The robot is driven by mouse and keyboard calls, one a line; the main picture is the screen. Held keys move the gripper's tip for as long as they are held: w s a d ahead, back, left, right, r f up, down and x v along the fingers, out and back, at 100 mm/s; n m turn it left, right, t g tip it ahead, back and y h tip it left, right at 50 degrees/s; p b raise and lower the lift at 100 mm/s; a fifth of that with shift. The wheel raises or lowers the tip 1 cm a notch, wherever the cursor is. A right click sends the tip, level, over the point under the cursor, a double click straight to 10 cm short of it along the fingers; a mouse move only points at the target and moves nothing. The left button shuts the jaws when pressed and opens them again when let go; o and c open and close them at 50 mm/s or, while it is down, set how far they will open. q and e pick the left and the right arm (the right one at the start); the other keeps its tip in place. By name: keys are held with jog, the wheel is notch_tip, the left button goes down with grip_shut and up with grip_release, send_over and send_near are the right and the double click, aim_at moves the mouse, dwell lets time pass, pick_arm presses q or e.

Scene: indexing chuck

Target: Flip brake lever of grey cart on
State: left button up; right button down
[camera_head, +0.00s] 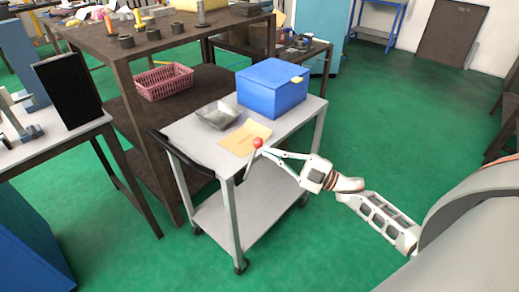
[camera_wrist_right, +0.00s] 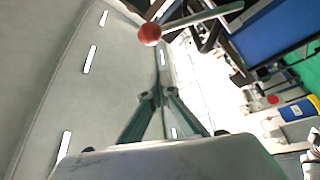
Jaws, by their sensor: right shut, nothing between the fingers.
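The grey cart (camera_head: 195,142) stands on the green floor in the middle of the head view. Its brake lever (camera_head: 257,142) is a thin grey rod with a red ball knob at the near right edge of the cart top. In the head view the rod slopes slightly down and left from the knob. My right gripper (camera_head: 265,151) is shut and empty, with its fingertips close to the knob. In the right wrist view the red knob (camera_wrist_right: 150,33) lies just beyond the fingertips (camera_wrist_right: 158,55), its rod running to the right. I cannot tell whether they touch. My left gripper is not in view.
On the cart top are a blue box (camera_head: 270,90), a grey tray (camera_head: 217,117) and a tan sheet (camera_head: 243,140). A brown workbench (camera_head: 170,42) with a pink basket (camera_head: 163,82) on its shelf stands behind the cart. Floor to the right is clear.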

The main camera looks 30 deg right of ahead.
jog(key=v, duration=0.5)
jog(key=shift+r+b, duration=0.1)
jog(key=shift+b, duration=0.2)
jog(key=s+a+f+m+g+h, duration=0.1)
jog(key=s+a+f+m+h, duration=0.3)
jog(key=f, duration=0.5)
jog(key=s+a+f+m+g+h, duration=0.2)
jog(key=s+a+f+m+h, duration=0.2)
jog(key=s+a+f+m, duration=0.2)
jog(key=s+a+f+m+g+h, duration=0.2)
jog(key=s+a+f+m+h, duration=0.2)
jog(key=s+f, duration=0.4)
notch_tip(320, 180, down, 4)
jog(key=shift+s+a+m, duration=0.3)
jog(key=shift+a+m, duration=0.4)
jog(key=shift+a, duration=0.3)
